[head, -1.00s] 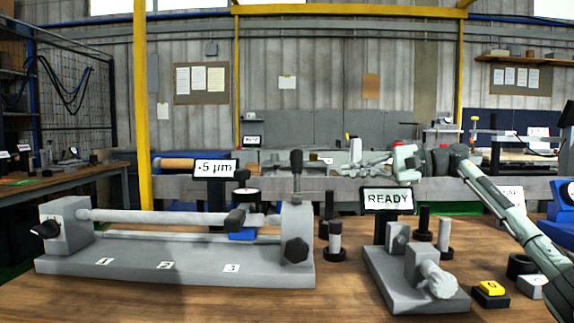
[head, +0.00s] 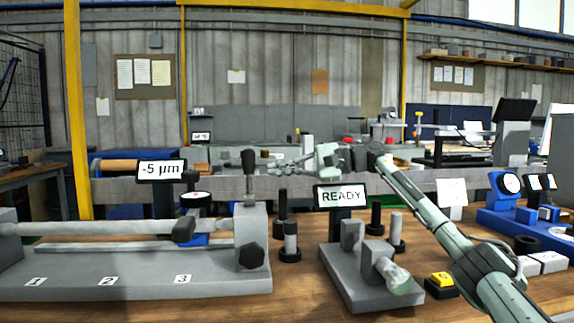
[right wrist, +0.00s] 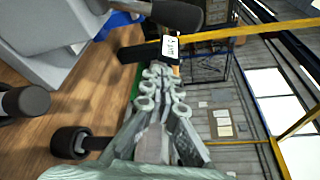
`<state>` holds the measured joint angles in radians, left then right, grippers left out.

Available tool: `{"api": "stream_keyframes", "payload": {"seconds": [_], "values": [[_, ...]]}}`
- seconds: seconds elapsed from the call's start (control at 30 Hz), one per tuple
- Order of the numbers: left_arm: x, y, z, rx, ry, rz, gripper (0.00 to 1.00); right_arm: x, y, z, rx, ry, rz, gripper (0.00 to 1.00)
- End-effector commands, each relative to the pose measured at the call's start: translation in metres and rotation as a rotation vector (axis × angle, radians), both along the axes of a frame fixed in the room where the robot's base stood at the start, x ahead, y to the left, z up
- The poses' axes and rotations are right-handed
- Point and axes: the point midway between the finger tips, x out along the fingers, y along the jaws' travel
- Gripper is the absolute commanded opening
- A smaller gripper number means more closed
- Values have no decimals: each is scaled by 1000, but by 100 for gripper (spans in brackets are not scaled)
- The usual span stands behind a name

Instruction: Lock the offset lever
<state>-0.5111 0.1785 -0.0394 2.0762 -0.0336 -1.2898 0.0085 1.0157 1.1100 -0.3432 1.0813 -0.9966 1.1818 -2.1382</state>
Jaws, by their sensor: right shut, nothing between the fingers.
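The offset lever (head: 249,165) is a black handle on a grey stem, standing upright on the grey right-hand block of the grinder (head: 254,225). In the right wrist view the lever (right wrist: 177,14) shows at the top, with its grey stem to the left. My right gripper (head: 274,164) is shut and empty, reaching leftward at about the lever's height, to its right in the head view. In the right wrist view its fingers (right wrist: 160,72) are together, apart from the lever. My left gripper is not in view.
A display reading -5 µm (head: 161,170) stands behind the grinder. A READY display (head: 341,196) and a grey fixture (head: 345,280) stand to the right. Upright dark cylinders, one with a grey top (head: 290,240), stand between. A yellow button (head: 440,279) lies near my right arm.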

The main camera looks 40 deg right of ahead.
Motion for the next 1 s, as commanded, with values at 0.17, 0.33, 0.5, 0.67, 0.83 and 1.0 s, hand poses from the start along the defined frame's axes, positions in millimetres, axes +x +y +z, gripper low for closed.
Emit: {"api": "stream_keyframes", "payload": {"seconds": [0.17,0.33,0.5,0.67,0.83,1.0], "values": [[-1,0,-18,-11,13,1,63,31,28,-2,1,-1,4,0],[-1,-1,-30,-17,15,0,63,29,41,-2,-6,0,-2,0],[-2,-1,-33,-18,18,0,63,15,50,6,-3,1,-1,0],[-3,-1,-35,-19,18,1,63,10,54,9,-1,0,-1,0],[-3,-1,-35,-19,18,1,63,9,54,9,0,0,-1,0],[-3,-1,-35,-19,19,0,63,9,54,9,-1,0,-1,0]]}}
